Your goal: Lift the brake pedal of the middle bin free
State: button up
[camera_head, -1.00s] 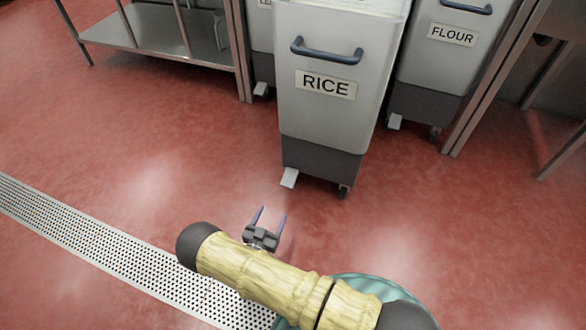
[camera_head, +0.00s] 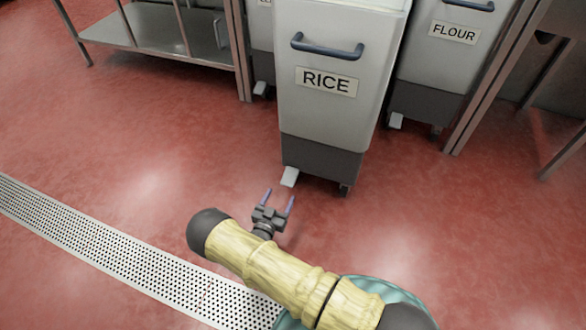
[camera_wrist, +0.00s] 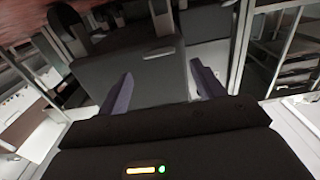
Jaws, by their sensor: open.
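The middle bin (camera_head: 322,100) is grey with a dark base, a blue handle and a RICE label. Its brake pedal (camera_head: 289,177) is a small pale plate at the base's lower left corner, tilted out toward the floor. My gripper (camera_head: 279,196) is open and empty, its two purple fingers pointing toward the pedal from just in front, apparently short of it. In the wrist view the fingers (camera_wrist: 161,70) stand apart before a dark bin base (camera_wrist: 125,65). A thin pale shape (camera_wrist: 159,53) between them may be the pedal.
The FLOUR bin (camera_head: 440,60) stands behind right, and another bin shows partly behind left, each with a pale pedal. A steel shelf (camera_head: 160,25) is at the back left. A perforated drain strip (camera_head: 100,240) crosses the open red floor.

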aim_at(287, 182)
jog(key=shift+b+x, duration=1.15)
jog(key=shift+x, duration=2.95)
jog(key=shift+w, duration=0.15)
jog(key=shift+b+x, duration=0.3)
jog(key=shift+x, duration=0.5)
jog(key=shift+c, duration=0.5)
